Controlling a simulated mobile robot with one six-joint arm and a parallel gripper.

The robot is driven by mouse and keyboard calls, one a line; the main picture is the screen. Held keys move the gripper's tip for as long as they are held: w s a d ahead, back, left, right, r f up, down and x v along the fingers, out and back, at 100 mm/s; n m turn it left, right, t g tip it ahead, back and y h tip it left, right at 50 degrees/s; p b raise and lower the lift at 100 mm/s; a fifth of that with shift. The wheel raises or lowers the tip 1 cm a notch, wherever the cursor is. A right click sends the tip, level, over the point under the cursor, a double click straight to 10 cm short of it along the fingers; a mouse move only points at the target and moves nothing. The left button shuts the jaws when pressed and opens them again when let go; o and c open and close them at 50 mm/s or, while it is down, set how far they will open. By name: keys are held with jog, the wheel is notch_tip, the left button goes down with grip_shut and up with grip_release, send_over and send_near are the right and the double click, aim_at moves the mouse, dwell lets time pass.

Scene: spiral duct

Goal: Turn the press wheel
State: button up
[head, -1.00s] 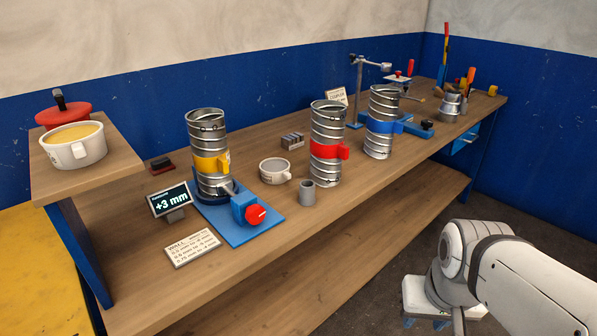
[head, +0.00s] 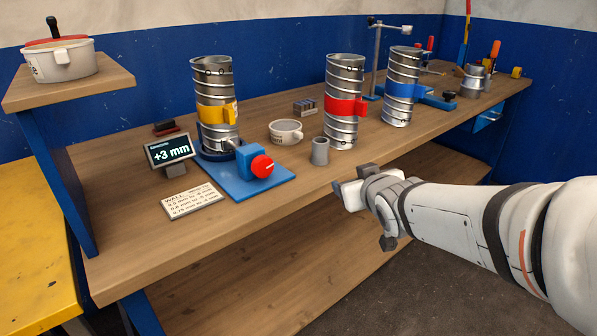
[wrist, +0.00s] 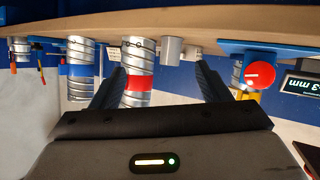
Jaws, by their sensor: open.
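The press wheel (head: 262,166) is a red round knob with a light mark, on a blue block at the front of a blue base plate (head: 235,184). A spiral duct with a yellow band (head: 213,112) stands on the press behind it. The wheel also shows at the right of the upside-down wrist view (wrist: 259,74). My gripper (head: 362,210) is in front of the bench edge, right of the wheel and apart from it. Its fingers (wrist: 156,80) are spread and empty in the wrist view.
A display (head: 170,150) reads +3 mm, with a text card (head: 192,200) before it. A pot (head: 60,62) sits on the raised left shelf.

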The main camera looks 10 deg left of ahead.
jog(key=w+a+f+n+y+b, duration=0.1)
jog(key=a+f+n+y+b, duration=0.25)
jog(key=a, duration=0.55)
jog(key=n+g+y+b, duration=0.1)
jog(key=n+y+b, duration=0.1)
jog(key=y, duration=0.4)
send_near(265, 169)
jog(key=x, duration=0.3)
jog(key=shift+n, duration=0.25)
jog(key=b+x, duration=0.1)
jog(key=x, duration=0.5)
jog(key=shift+w+a, duration=0.15)
jog(key=shift+a, duration=0.05)
jog(key=shift+w+a, duration=0.35)
jog(key=shift+a, duration=0.05)
